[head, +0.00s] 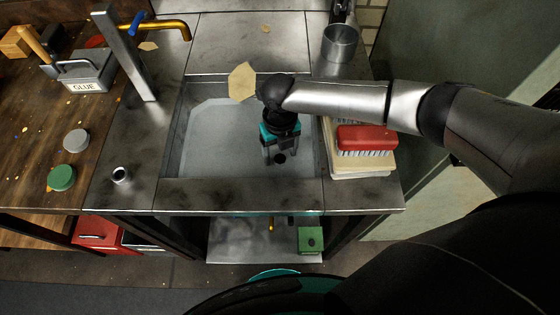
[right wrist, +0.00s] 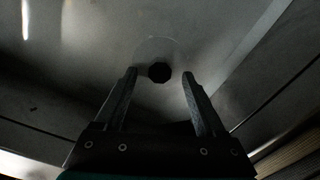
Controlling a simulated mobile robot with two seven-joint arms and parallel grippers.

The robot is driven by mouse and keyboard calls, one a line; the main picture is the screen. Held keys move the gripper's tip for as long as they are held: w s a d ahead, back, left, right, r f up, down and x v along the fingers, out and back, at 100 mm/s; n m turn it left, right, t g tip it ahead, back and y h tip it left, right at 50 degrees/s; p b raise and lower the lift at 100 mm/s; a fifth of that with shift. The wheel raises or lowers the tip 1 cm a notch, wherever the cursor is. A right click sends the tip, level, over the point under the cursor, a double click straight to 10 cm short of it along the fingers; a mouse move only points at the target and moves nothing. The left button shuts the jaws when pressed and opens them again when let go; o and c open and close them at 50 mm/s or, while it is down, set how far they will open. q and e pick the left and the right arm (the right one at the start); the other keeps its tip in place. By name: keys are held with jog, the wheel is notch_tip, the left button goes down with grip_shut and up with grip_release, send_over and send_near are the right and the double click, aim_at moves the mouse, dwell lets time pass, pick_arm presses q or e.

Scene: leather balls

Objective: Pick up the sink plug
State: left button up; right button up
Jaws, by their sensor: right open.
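A small dark, many-sided round piece (right wrist: 159,72), which looks like the sink plug, shows in the right wrist view with a faint pale ring around it. In the head view it is a dark spot (head: 280,158) in the grey sink basin (head: 215,140). I cannot tell how far it stands up from the floor of the basin. My right gripper (head: 282,155) points down into the basin over it. Its two fingers (right wrist: 160,75) are apart, one on each side of the dark piece in the wrist view, with nothing held. My left gripper is not seen.
The metal sink walls and rim (head: 240,195) surround the gripper. A red brush (head: 367,138) lies on a stack at the right rim. A metal cup (head: 340,43) stands behind.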

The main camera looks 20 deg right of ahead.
notch_tip(320, 180, down, 2)
jog(key=shift+f, duration=0.15)
grip_shut()
dwell(0.6)
